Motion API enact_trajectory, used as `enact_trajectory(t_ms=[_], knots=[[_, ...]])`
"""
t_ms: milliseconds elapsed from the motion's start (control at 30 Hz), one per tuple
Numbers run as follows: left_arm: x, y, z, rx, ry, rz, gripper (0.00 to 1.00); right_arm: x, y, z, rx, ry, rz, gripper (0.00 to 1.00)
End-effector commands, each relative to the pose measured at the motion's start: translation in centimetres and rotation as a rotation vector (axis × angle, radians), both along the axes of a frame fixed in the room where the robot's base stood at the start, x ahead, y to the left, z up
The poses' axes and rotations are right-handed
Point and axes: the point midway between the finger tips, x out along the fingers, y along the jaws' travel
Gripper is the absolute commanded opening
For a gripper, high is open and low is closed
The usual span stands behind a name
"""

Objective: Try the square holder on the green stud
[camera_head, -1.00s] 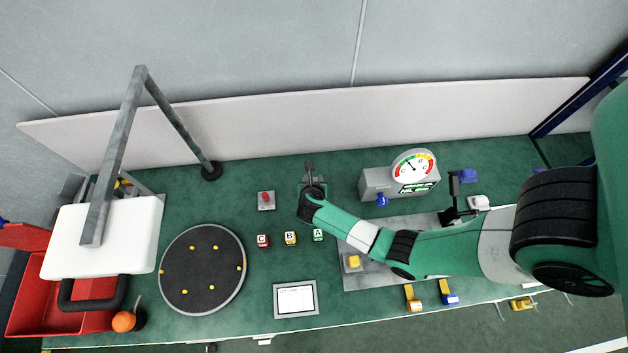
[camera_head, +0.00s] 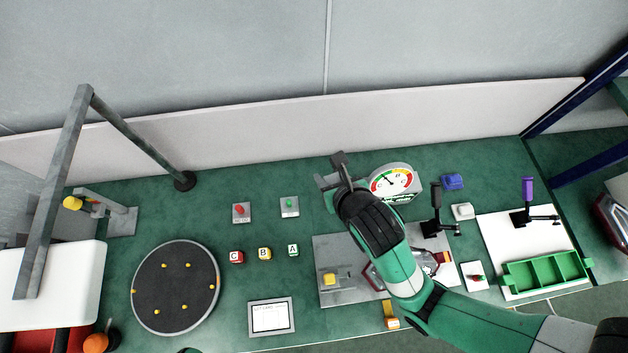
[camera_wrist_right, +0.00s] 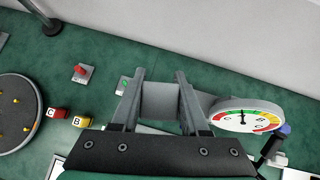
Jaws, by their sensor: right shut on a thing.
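The green stud (camera_head: 289,203) stands on a small grey plate left of my right gripper, apart from it. It also shows in the wrist view (camera_wrist_right: 124,83), just left of the fingers. My right gripper (camera_head: 332,170) is beside the left end of the dial gauge. In the wrist view its two fingers straddle a plain grey squarish block (camera_wrist_right: 160,101), which looks like the square holder. The gripper is shut on it. My left gripper is out of view.
The dial gauge (camera_head: 393,181) is close on the right. A red stud (camera_head: 240,210) stands on its own plate to the left. Lettered cubes (camera_head: 264,253) and a round dark turntable (camera_head: 175,287) lie nearer the front. The green mat behind the studs is clear.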

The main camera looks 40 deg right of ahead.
Motion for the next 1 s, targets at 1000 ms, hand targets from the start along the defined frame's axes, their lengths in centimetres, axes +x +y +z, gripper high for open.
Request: enact_trajectory(t_ms=[1000], knots=[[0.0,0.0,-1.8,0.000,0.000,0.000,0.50,-0.1,0.2,-3.4,0.000,0.002,0.009,0.00]])
